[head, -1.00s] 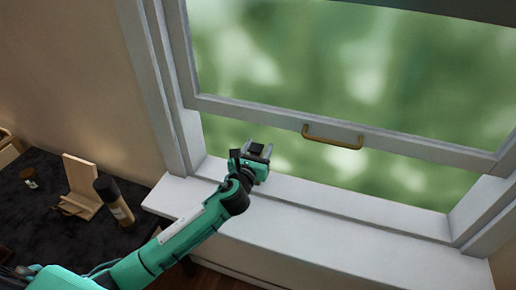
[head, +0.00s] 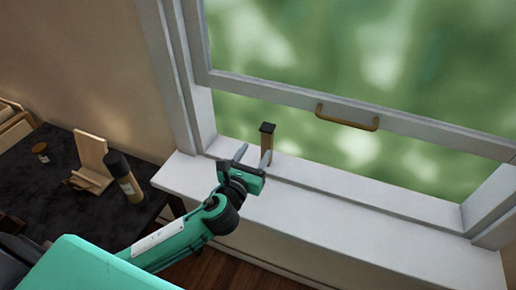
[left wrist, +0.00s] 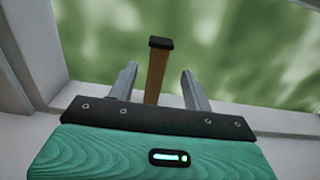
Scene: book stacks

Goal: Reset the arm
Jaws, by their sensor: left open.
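My left gripper (head: 253,158) is open, above the white window sill (head: 330,205). Its two grey fingers also show apart in the left wrist view (left wrist: 157,85). A wooden post with a black cap (head: 266,143) stands upright on the sill near the window's left side. In the left wrist view the post (left wrist: 157,75) appears between the fingers but beyond them, and nothing shows gripped. My right gripper is not in view.
The window sash (head: 290,95) is raised, with a brass handle (head: 346,117) on its lower rail. A dark table (head: 55,215) at left holds a wooden stand (head: 92,160) and a dark-capped bottle (head: 124,177). The sill's right part is clear.

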